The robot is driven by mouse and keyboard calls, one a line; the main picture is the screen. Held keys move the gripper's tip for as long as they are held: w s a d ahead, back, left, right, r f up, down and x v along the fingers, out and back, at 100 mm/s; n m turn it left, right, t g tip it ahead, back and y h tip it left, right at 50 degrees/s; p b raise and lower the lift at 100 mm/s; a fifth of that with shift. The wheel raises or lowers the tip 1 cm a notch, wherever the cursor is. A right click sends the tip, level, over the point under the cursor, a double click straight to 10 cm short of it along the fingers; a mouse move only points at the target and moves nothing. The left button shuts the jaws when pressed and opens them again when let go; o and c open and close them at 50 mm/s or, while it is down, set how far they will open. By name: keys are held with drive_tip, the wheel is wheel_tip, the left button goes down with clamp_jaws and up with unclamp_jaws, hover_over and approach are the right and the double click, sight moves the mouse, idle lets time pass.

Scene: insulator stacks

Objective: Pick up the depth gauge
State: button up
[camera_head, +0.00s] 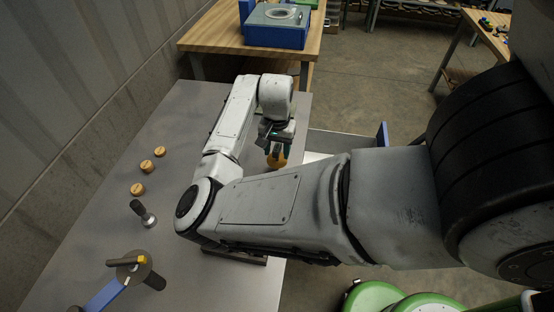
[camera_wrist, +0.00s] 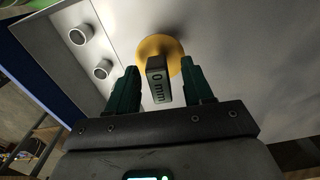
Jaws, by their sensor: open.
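The depth gauge, as I take it, is a grey upright block marked "0 mm" (camera_wrist: 158,82) with a round yellow disc (camera_wrist: 160,46) behind it in the wrist view. In the head view the yellow disc (camera_head: 277,161) shows under my gripper near the right edge of the grey bench. My gripper (camera_wrist: 161,68) is open, with one dark green finger on each side of the grey block. Small gaps show between block and fingers. In the head view my gripper (camera_head: 277,146) points down, and the gauge is partly hidden by it.
The grey bench (camera_head: 165,200) carries several small wooden knobs (camera_head: 146,166), a dark-handled tool (camera_head: 142,212) and a fixture with a blue bar (camera_head: 105,296). A wooden table (camera_head: 215,35) with a blue box (camera_head: 275,28) is behind.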

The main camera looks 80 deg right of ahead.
drive_tip(key=shift+c, duration=0.5)
clamp_jaws()
